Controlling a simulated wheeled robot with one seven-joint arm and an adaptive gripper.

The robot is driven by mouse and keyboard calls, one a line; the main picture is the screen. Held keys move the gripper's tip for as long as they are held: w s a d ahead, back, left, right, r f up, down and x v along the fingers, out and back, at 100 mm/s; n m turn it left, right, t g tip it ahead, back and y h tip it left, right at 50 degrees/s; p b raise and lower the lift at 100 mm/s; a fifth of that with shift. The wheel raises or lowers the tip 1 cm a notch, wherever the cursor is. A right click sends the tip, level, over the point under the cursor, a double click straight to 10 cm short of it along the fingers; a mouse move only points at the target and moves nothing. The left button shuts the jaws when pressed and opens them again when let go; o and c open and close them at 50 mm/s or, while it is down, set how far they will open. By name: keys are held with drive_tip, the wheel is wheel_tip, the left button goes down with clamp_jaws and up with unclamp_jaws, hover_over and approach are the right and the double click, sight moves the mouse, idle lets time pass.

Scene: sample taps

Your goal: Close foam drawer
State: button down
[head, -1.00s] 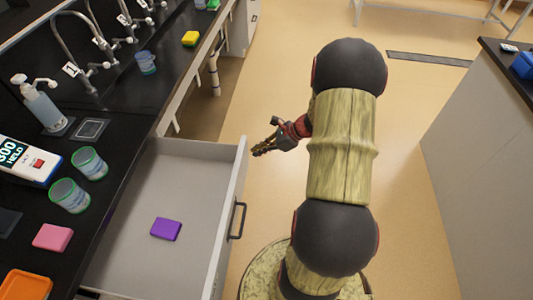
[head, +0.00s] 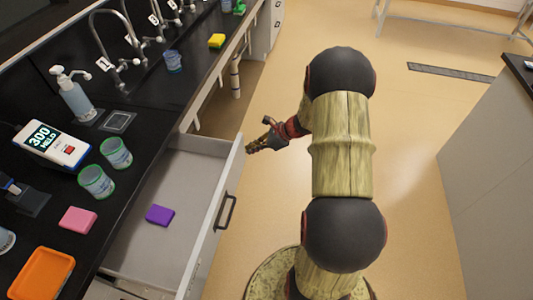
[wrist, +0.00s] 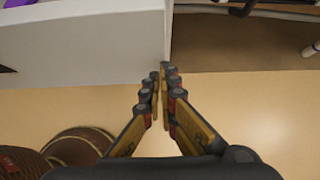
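The grey drawer (head: 187,187) stands pulled out from under the black counter, with a dark handle (head: 226,212) on its front. A purple foam block (head: 160,215) lies inside it. My gripper (head: 251,148) is by the far end of the drawer front, on the outer side. In the wrist view the fingertips (wrist: 163,73) sit close together with nothing held between them, near the end of the pale drawer front (wrist: 85,45). I cannot tell for sure whether they touch the drawer. A corner of the purple block (wrist: 8,14) shows there.
The counter holds a pink block (head: 77,220), an orange tray (head: 43,272), green-rimmed cups (head: 97,181), a meter (head: 50,145) and a soap bottle (head: 76,100). A grey bench (head: 490,170) stands at the right. The floor between is clear.

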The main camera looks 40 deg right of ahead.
sight(198, 140)
drive_tip(key=w+a, duration=0.4)
drive_tip(key=w, duration=0.2)
drive_tip(key=w+a+p, duration=0.1)
drive_tip(key=w+a, duration=0.4)
drive_tip(key=w, duration=0.1)
drive_tip(key=w+a+p, duration=0.1)
drive_tip(key=w+a, duration=0.3)
drive_tip(key=w, duration=0.2)
drive_tip(key=shift+w+a, duration=0.2)
drive_tip(key=shift+w, duration=0.05)
drive_tip(key=shift+s+d, duration=0.1)
